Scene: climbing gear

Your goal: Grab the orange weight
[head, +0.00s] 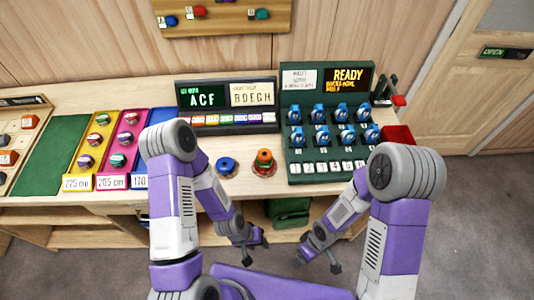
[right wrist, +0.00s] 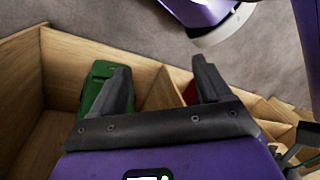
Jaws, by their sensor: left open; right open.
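An orange-red round piece (head: 264,162) stands on the table right of a blue round piece (head: 227,167). It looks like the orange weight, but it is too small to be sure. My left gripper (head: 254,244) is open and empty, in front of the table edge and below these pieces in the head view. My right gripper (head: 318,264) is also open and empty, further right in front of the table. In the right wrist view its two dark fingers (right wrist: 163,80) are spread above the shelf area. The orange-red piece is not seen in that view.
A green rack (head: 330,172) with several blue devices stands on the right, beside a red block (head: 397,134). Display panels (head: 228,130) stand behind. Coloured trays (head: 93,182) lie at the left. A green bag-like thing (head: 290,213) sits on the lower shelf.

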